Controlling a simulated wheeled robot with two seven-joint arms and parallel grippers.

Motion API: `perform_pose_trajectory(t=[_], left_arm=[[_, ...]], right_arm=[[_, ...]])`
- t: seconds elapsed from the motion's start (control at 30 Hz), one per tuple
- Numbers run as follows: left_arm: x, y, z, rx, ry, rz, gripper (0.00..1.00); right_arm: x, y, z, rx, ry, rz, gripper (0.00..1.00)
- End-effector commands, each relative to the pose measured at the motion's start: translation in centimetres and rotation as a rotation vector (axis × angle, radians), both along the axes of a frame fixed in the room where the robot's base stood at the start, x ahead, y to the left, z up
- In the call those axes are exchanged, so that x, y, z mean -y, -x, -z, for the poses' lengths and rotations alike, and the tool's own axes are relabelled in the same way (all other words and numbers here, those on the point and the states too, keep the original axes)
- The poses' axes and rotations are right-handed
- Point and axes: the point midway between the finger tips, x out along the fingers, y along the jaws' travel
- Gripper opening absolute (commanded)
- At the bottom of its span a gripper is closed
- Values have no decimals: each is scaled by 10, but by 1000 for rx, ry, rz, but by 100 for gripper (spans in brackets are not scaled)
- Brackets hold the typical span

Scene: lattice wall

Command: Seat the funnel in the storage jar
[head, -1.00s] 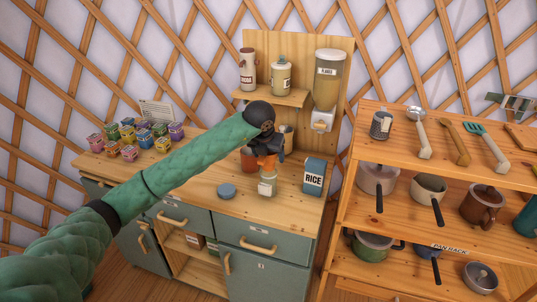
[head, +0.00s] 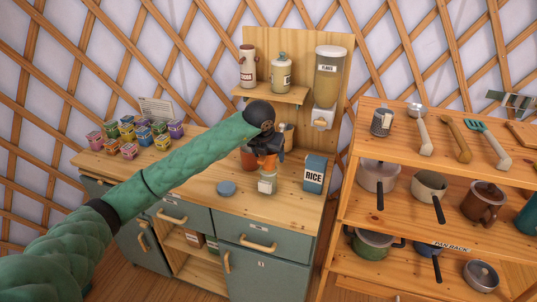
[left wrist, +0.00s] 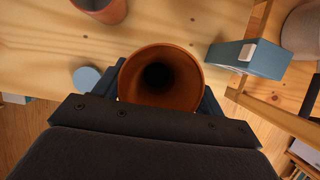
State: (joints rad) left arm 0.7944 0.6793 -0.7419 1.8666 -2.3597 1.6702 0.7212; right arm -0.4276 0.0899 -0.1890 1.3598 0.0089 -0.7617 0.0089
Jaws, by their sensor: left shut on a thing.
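My left gripper (head: 268,152) is shut on the orange funnel (head: 269,162), right above the storage jar (head: 267,184) on the counter. The jar is small and pale glass with a label. The funnel's lower end meets the jar's top in the head view; I cannot tell whether the spout is inside the mouth. In the left wrist view I look down into the funnel's wide mouth (left wrist: 160,80), with the fingers on both sides; the funnel hides the jar there. My right gripper is not in view.
A blue round lid (head: 226,188) lies left of the jar, and a blue rice box (head: 314,174) stands right of it. Small colourful tins (head: 130,138) fill the counter's left. The counter's front is clear.

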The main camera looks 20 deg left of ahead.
Motion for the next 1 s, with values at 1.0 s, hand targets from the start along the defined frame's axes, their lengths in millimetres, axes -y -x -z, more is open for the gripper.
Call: perform_pose_trajectory(t=[1.0], left_arm=[[0, 0, 0, 0, 0, 0, 48]], right_arm=[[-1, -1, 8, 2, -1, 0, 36]])
